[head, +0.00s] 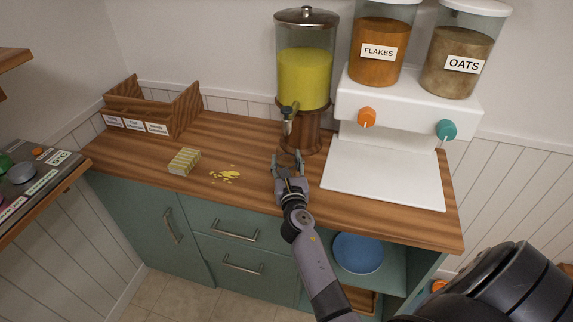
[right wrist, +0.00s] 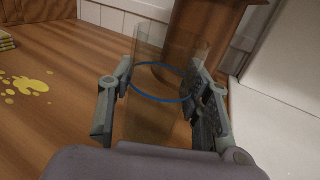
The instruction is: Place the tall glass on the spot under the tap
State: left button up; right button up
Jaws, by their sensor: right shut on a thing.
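The tall glass (right wrist: 168,55) is clear with a blue ring and shows in the right wrist view between the fingers of my right gripper (right wrist: 165,100). My right gripper is shut on it. In the head view the right gripper (head: 288,163) is low over the counter, just in front of the drink dispenser; the clear glass is hard to make out there. The tap (head: 288,120) is on the front of the dispenser (head: 304,78), which holds yellow drink, above and behind the gripper. I cannot tell whether the glass touches the counter. My left gripper is not in view.
The dispenser's wooden stand (head: 307,132) is close behind the glass. A white cereal dispenser (head: 385,178) stands to the right. Yellow spills (head: 226,174) and a striped sponge-like block (head: 185,161) lie to the left. A wooden box (head: 150,107) stands at the back left.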

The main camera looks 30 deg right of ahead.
jog(key=shift+r, duration=0.1)
jog(key=o, duration=1.3)
